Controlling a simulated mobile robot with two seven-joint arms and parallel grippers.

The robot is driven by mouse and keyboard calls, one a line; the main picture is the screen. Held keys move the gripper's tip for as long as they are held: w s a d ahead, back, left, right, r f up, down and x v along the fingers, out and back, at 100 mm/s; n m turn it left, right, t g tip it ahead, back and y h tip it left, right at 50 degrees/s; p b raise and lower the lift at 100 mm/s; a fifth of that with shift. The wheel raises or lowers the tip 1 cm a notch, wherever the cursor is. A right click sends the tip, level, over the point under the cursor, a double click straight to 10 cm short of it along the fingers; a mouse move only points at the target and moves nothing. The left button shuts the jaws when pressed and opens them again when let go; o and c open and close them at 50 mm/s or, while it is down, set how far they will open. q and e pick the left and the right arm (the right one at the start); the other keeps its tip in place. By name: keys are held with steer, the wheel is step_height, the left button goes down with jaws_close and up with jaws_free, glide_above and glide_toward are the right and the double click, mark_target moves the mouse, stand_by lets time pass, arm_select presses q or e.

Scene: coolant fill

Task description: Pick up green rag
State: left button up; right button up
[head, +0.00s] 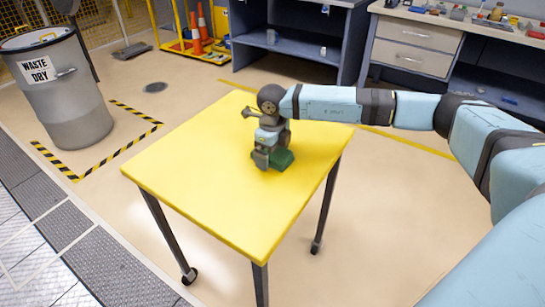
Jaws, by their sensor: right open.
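The green rag (281,159) lies on the yellow table (210,200), a little right of the table's middle. My right gripper (264,162) points down at the rag's left side, and its wrist hides part of the rag. The gripper is open. I cannot tell whether its fingers touch the rag or the table. My left gripper is not in view.
A grey waste bin (70,100) stands at the left inside striped floor tape. A workbench (415,45) with drawers and small items is at the back right. Orange cones (196,35) stand at the back. Most of the tabletop is clear.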

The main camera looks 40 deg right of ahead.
steer(key=shift+r, duration=0.1)
steer(key=c, duration=1)
steer(key=shift+o, duration=0.2)
steer(key=shift+r, duration=0.15)
step_height(320, 180, up, 20)
steer(key=p, duration=0.3)
